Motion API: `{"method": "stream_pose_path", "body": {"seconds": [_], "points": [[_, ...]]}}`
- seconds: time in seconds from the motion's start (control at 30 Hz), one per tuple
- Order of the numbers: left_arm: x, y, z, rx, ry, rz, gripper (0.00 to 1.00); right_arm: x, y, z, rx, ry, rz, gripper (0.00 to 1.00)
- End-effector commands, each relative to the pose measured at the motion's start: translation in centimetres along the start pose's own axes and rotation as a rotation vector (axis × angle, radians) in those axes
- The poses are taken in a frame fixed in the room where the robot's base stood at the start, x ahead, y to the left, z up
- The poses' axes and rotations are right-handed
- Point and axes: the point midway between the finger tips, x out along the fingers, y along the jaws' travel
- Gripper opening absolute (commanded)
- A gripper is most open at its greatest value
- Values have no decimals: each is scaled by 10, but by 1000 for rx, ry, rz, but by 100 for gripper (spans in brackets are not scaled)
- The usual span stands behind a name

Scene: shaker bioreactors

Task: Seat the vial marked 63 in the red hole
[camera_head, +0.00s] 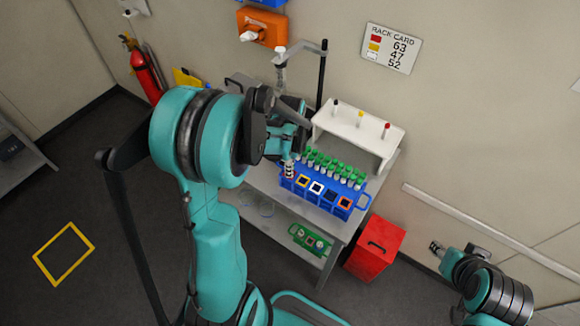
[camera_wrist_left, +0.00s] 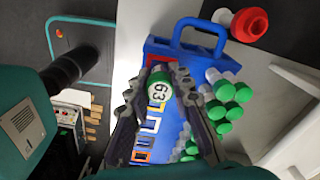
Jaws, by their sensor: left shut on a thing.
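My left gripper (camera_head: 291,152) is over the left end of the blue rack (camera_head: 318,193). In the left wrist view, the gripper (camera_wrist_left: 160,82) is shut on the vial marked 63 (camera_wrist_left: 160,90), whose green cap faces the camera. In the head view, the vial (camera_head: 288,168) hangs at the rack's left end, where reddish markings show. Its lower end is hidden, so I cannot tell whether it is in a hole. Yellow, white, dark blue and orange-red framed holes (camera_head: 345,203) run along the rack's front. My right gripper (camera_head: 437,247) is far right, its jaws unclear.
Several green-capped vials (camera_head: 335,168) stand in the rack behind the framed holes. A white shelf (camera_head: 358,130) stands behind. The wall's rack card (camera_head: 391,48) puts red beside 63. A red bin (camera_head: 375,248) stands right of the bench.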

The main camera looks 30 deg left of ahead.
Motion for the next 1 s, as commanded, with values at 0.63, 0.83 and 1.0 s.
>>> {"method": "stream_pose_path", "body": {"seconds": [0.63,0.83,1.0], "points": [[5,0,0,0,0,0,45,4,0,3,0,0,0,40],[5,0,0,0,0,0,45,4,0,3,0,0,0,40],[-7,0,0,0,0,0,45,4,0,3,0,0,0,40]]}}
